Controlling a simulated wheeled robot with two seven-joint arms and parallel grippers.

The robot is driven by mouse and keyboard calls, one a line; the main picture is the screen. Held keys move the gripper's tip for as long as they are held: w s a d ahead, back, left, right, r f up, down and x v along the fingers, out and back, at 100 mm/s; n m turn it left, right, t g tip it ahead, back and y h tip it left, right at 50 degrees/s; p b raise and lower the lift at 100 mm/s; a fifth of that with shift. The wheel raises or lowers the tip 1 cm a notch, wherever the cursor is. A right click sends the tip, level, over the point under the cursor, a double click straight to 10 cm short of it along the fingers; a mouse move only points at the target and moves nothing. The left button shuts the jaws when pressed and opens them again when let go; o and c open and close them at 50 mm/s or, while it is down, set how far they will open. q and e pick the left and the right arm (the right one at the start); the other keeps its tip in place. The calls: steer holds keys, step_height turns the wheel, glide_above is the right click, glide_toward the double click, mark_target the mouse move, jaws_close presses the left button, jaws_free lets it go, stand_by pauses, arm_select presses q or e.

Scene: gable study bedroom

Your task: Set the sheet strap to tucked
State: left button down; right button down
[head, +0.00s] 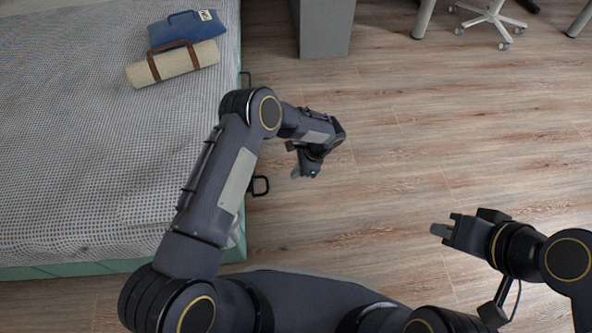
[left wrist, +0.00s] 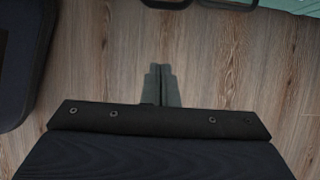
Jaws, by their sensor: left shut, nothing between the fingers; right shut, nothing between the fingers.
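The bed (head: 95,150) has a grey-white checked cover and a green side. A black loop (head: 260,186) sticks out from its right side, and another (head: 246,78) is farther up that side. I cannot tell which, if either, is the sheet strap. My left gripper (head: 296,173) is shut and empty over the floor, right of the lower loop and apart from it. In the left wrist view its fingertips (left wrist: 160,70) are together, with a cut-off black loop (left wrist: 165,4) beyond them. My right gripper (head: 438,230) is shut and empty at the right, over the floor.
A blue folded bundle (head: 187,27) and a strapped cream roll (head: 172,64) lie on the bed. A grey cabinet (head: 324,27) stands beyond. A white wheeled chair base (head: 492,16) is at the top right. The wood floor (head: 400,135) between is clear.

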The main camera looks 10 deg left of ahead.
arm_select(q)
steer(key=s+a+f+b, duration=0.1)
steer(key=a+f+b, duration=0.1)
steer(key=a+f, duration=0.2)
steer(key=shift+s+a+f, duration=0.3)
steer(key=shift+s+a, duration=0.1)
steer(key=shift+a, duration=0.8)
steer(key=shift+s+a, duration=0.25)
steer(key=shift+a, duration=0.65)
steer(key=shift+s+a, duration=0.3)
steer(key=shift+a, duration=0.65)
steer(key=shift+s+a, duration=0.25)
steer(key=shift+a, duration=0.65)
